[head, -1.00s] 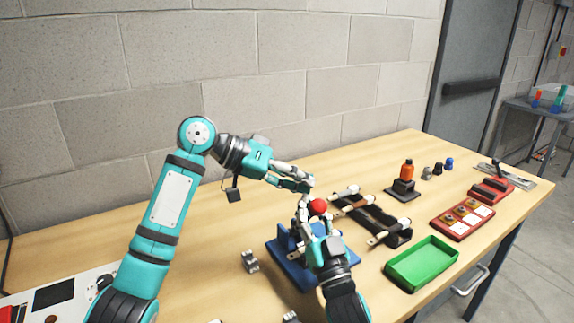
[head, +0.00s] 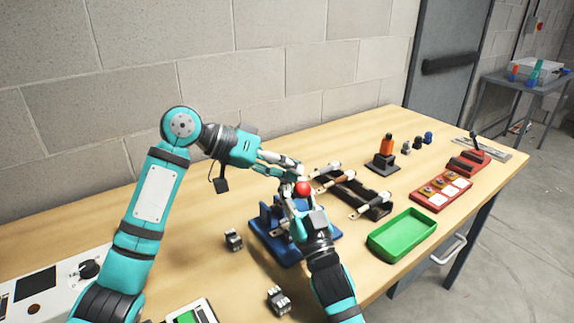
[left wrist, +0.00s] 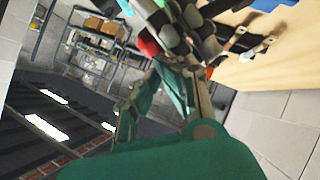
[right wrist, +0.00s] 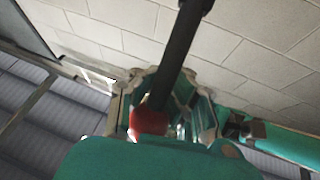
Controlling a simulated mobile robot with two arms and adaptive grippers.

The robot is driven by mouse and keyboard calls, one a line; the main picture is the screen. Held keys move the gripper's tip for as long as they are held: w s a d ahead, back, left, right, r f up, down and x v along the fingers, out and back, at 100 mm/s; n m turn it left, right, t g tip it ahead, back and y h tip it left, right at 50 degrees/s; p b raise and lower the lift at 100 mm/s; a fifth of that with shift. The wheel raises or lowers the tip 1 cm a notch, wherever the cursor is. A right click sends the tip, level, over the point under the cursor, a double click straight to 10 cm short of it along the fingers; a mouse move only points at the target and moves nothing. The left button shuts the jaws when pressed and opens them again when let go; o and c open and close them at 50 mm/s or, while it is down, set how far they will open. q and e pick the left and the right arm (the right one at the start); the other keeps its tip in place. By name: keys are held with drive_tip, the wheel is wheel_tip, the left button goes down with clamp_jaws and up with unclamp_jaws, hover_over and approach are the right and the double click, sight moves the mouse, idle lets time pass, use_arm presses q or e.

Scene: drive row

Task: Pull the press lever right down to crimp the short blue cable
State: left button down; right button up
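The press has a blue base (head: 270,243) on the bench and a red ball knob (head: 303,188) on its lever. My right gripper (head: 299,200) is at the knob. In the right wrist view, the red knob (right wrist: 150,121) and the black lever bar (right wrist: 178,50) show between its spread fingers (right wrist: 168,105). My left gripper (head: 296,170) is just behind the knob, its fingers apart and empty. In the left wrist view the red knob (left wrist: 148,45) is beyond its fingertips (left wrist: 172,75). The short blue cable cannot be made out; my right gripper hides part of the press.
A dark rack (head: 378,208) with white-ended pieces stands right of the press. A green tray (head: 402,234), red trays (head: 440,192) and an orange-topped stand (head: 386,148) lie further right. Small metal blocks (head: 279,301) sit in front and left. The wall is close behind.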

drive_tip(key=o, duration=0.7)
drive_tip(key=shift+s+r, duration=0.2)
drive_tip(key=shift+r, duration=0.05)
drive_tip(key=shift+o, duration=1.2)
drive_tip(key=shift+a, duration=0.1)
